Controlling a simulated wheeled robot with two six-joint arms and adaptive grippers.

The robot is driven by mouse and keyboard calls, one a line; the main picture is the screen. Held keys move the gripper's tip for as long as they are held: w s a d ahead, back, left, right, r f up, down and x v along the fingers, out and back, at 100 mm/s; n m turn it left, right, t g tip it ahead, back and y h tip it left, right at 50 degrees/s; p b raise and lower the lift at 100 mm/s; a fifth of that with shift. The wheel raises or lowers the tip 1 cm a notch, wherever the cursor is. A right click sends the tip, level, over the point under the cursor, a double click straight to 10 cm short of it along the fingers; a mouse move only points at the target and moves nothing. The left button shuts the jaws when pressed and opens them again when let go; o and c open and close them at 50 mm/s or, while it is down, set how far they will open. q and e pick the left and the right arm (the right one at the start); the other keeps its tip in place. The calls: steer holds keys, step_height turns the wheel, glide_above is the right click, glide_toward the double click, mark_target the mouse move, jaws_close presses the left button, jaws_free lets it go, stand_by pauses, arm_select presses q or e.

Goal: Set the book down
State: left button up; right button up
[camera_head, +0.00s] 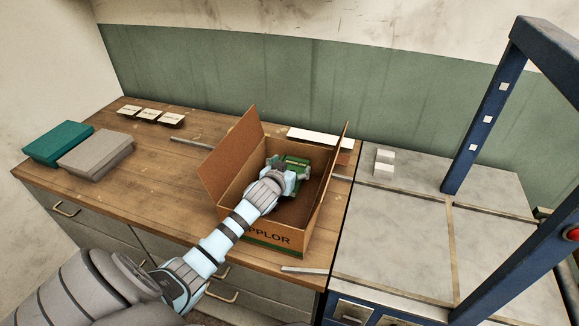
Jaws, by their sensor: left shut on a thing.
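A green book (296,161) is inside the open cardboard box (270,232), toward its back. My left gripper (286,172) reaches into the box from the front left and is shut on the book. The gripper and wrist hide much of the book, and I cannot tell whether the book touches the box floor. The box has its side flaps raised and dark lettering on its front. My right gripper is not in view.
A teal book (58,143) and a grey book (97,155) lie at the table's left. Several small cards (147,114) lie at the back. A grey work surface (400,240) with a blue frame (482,120) stands at the right. The wooden table (165,180) is clear left of the box.

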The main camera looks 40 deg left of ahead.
arm_select(q)
steer(key=o, duration=1.3)
steer(key=shift+o, duration=0.2)
steer(key=shift+r, duration=0.1)
steer(key=shift+r, duration=0.1)
steer(key=shift+r+p, duration=0.35)
steer(key=shift+r, duration=0.2)
steer(key=p+v, duration=0.1)
steer(key=v, duration=0.6)
steer(key=shift+p, duration=0.35)
steer(key=shift+s+d, duration=0.1)
steer(key=shift+s, duration=0.2)
steer(key=shift+w, duration=0.1)
